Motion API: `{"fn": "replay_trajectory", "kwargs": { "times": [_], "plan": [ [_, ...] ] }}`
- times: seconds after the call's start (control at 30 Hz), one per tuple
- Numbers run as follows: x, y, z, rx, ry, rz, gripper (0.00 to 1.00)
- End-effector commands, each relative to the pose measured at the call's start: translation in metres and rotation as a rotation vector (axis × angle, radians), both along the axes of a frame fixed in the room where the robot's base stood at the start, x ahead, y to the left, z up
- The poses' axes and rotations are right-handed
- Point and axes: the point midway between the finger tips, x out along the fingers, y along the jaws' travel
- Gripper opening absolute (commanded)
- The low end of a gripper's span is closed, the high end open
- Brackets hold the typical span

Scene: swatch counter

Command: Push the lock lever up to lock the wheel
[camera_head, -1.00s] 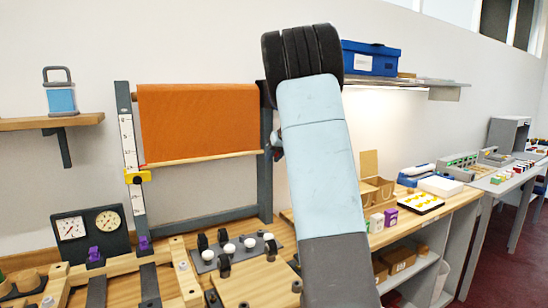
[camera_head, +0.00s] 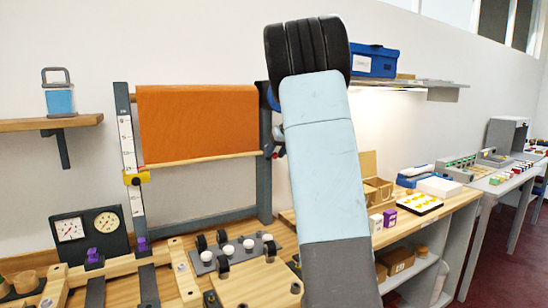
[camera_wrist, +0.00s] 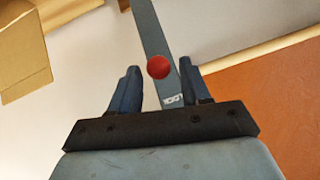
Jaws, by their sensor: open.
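In the wrist view a red ball knob (camera_wrist: 158,67) sits at a grey bar (camera_wrist: 150,25), which carries a small white label. My gripper (camera_wrist: 162,72) is open, with one dark blue finger on each side of the bar and knob. I cannot tell whether either finger touches them. In the head view my arm covers the right post (camera_head: 265,190) of the cloth frame in part and hides the knob. An orange cloth (camera_head: 195,125) hangs on this frame and also shows at the right of the wrist view (camera_wrist: 260,110). No wheel can be made out.
A shelf with a blue box (camera_head: 372,60) is behind my arm at the upper right. The wooden counter (camera_head: 455,203) below holds a cardboard box (camera_head: 377,190) and small cartons. A scale post with a yellow slider (camera_head: 137,178) stands left of the cloth.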

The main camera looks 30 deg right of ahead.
Motion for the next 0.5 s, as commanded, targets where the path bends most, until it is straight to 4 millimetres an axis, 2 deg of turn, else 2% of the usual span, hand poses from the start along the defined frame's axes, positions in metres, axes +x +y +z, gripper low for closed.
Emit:
{"fn": "replay_trajectory", "kwargs": {
  "times": [0.2,0.5],
  "plan": [
    [-0.027,-0.005,0.036,-0.001,-0.004,0.001,0.47],
    [-0.057,-0.013,0.073,-0.002,-0.004,-0.002,0.47]
  ]
}}
